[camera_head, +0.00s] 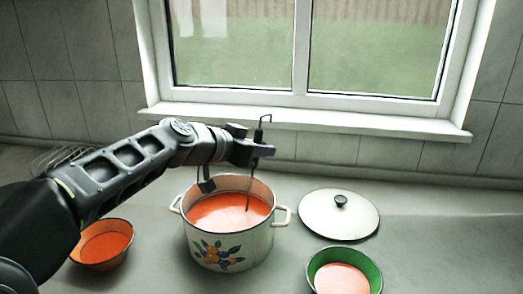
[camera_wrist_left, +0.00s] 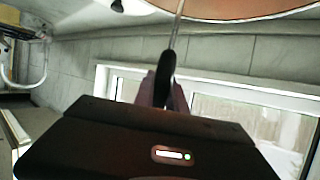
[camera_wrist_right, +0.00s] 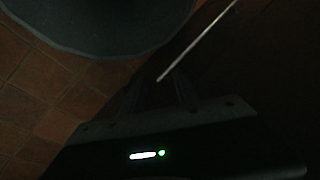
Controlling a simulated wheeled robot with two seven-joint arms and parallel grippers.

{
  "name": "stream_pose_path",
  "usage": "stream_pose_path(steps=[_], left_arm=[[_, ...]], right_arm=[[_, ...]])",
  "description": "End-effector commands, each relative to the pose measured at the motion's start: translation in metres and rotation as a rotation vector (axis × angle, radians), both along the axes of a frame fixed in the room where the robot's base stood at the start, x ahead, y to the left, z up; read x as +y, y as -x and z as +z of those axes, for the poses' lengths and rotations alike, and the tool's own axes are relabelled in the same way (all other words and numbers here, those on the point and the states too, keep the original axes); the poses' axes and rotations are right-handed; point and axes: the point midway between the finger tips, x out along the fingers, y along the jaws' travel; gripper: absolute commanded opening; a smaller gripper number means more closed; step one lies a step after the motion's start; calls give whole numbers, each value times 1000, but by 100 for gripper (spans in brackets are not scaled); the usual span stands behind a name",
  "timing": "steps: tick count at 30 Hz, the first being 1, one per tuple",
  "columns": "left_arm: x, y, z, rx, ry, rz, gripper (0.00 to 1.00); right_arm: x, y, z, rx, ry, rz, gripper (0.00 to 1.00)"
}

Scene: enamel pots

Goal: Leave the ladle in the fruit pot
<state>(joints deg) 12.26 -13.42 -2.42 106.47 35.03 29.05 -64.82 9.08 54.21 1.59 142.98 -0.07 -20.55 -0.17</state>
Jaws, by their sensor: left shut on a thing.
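The fruit pot (camera_head: 228,248) is white enamel with a fruit print and two side handles, and holds orange-red soup. The ladle (camera_head: 249,190) stands nearly upright, its thin stem running down into the soup. Its bowl is hidden, so I cannot tell whether it touches the bottom. My left gripper (camera_head: 262,150) is above the pot's right part, shut on the ladle's dark handle. In the left wrist view the handle (camera_wrist_left: 167,66) sits between the fingers. My right gripper (camera_wrist_right: 155,95) shows only dimly in the right wrist view.
A white lid (camera_head: 339,222) with a black knob lies right of the pot. A green bowl (camera_head: 373,275) with soup stands at front right. An orange bowl (camera_head: 105,246) stands left, partly behind my left arm.

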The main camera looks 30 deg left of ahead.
Motion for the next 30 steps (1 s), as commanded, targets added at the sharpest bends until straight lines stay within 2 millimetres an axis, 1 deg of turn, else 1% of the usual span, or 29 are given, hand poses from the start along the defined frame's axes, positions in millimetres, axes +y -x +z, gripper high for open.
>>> stream_pose_path(steps=[9, 10, 18, 26, 30], left_arm=[[0, 0, 0, -2, 0, 1, 0], [0, 0, 0, -1, -1, 0, 18], [0, 0, 0, -1, 0, 0, 41], [0, 0, -1, 1, 0, 0, 41], [2, 6, 2, 0, 0, 0, 41]], right_arm=[[0, 0, -1, 0, 0, 0, 36], [0, 0, -1, 0, 0, 0, 36], [0, 0, -1, 0, 0, 0, 36], [0, 0, -1, 0, 0, 0, 36], [0, 0, -2, 0, 0, 0, 36]])
